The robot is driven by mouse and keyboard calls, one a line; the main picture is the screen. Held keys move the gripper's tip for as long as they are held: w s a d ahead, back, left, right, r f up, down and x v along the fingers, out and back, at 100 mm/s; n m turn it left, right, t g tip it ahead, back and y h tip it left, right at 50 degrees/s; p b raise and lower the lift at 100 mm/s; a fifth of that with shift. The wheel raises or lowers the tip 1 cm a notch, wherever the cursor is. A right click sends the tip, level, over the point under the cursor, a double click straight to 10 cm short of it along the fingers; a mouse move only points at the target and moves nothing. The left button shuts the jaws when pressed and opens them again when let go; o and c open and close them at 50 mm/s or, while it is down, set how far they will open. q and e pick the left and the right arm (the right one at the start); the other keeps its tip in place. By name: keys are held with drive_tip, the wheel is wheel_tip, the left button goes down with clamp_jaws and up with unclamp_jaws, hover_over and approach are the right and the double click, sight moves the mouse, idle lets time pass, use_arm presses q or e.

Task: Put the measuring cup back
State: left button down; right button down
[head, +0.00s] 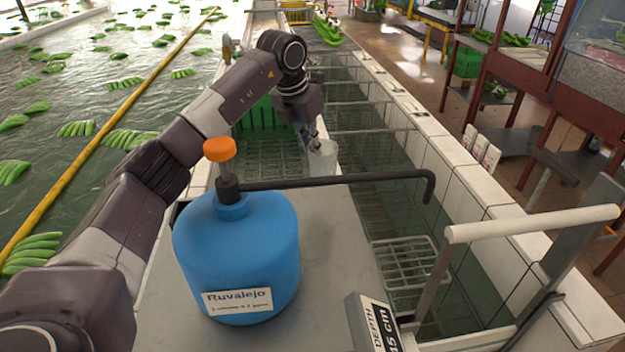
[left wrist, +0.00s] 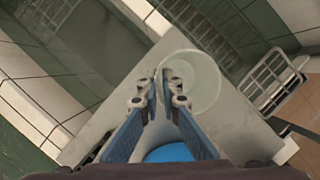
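The measuring cup (head: 323,160) is a clear, pale cup near the far end of the grey worktop (head: 335,235), beyond the blue jug. My left gripper (head: 312,138) reaches down to it from above. In the left wrist view the cup's round rim (left wrist: 205,82) shows beyond the fingertips. The two blue fingers of my left gripper (left wrist: 160,84) are nearly together, with the cup's near wall between their tips. I cannot tell whether the cup's base touches the worktop. My right gripper is in no view.
A blue jug (head: 240,265) with an orange pump knob (head: 219,150) and a long black spout (head: 350,179) stands on the worktop. A depth sign (head: 372,322) is at the near right. Water channels lie on both sides; green bananas float at left.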

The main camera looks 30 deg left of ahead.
use_arm(q)
wheel_tip(320, 180, down, 10)
drive_tip(key=shift+r+p, duration=0.1)
drive_tip(key=shift+p, duration=0.75)
drive_tip(key=c, duration=2.2)
unclamp_jaws()
drive_tip(key=shift+o, duration=0.2)
drive_tip(key=shift+r, duration=0.1)
drive_tip(key=b+v, duration=0.3)
drive_tip(key=v, duration=0.9)
